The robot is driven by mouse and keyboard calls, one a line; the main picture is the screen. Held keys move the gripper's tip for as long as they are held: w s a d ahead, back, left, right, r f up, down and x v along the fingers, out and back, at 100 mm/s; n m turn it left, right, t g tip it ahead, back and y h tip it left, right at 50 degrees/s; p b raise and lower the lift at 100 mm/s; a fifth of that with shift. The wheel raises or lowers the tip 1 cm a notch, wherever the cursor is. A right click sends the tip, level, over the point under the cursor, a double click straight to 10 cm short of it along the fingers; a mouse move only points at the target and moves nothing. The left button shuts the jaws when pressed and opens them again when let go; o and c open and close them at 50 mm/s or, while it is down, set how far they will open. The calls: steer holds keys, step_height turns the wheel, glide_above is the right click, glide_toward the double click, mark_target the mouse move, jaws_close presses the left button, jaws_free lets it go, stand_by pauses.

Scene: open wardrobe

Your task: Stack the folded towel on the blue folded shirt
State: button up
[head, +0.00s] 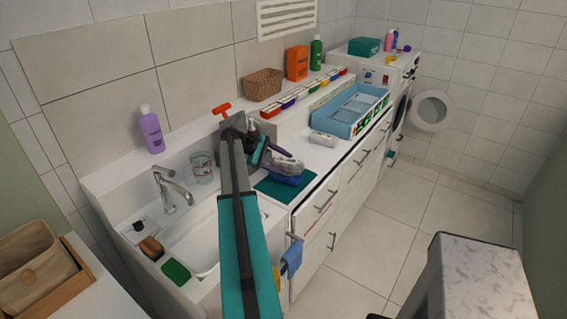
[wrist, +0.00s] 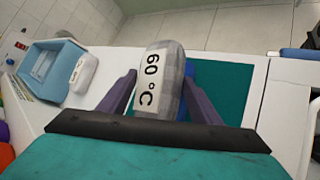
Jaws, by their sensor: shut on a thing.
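My gripper (head: 266,150) is shut on a grey checked folded towel (wrist: 170,68) with a "60 °C" label, which lies between its two fingers in the wrist view. In the head view the towel (head: 289,164) shows just above the blue folded shirt (head: 284,180), which lies on a teal mat (head: 303,196) on the white counter. In the wrist view only a strip of blue (wrist: 186,98) shows beside the towel, which hides most of the shirt. I cannot tell whether towel and shirt touch.
A white labelled roll (head: 323,139) and a blue basket (head: 350,113) stand farther along the counter. The sink with its tap (head: 165,188) is to the left. A blue cloth (head: 291,259) hangs at the counter front.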

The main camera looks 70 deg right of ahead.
steer(key=shift+s+a+f, duration=0.15)
steer(key=shift+a+f, duration=0.05)
steer(key=shift+f, duration=0.7)
steer(key=o, duration=1)
steer(key=shift+c, duration=0.9)
steer(key=shift+d+r+p, duration=0.1)
steer(key=shift+r+p, duration=0.25)
steer(key=shift+r, duration=0.3)
steer(key=o, duration=0.4)
steer(key=shift+w+r+p, duration=0.2)
steer(key=shift+r+p, duration=0.1)
steer(key=shift+r, duration=0.25)
steer(key=shift+c, duration=0.2)
steer(key=shift+d+r+p, duration=0.15)
steer(key=shift+r+p, duration=1.55)
steer(key=shift+r, duration=1.8)
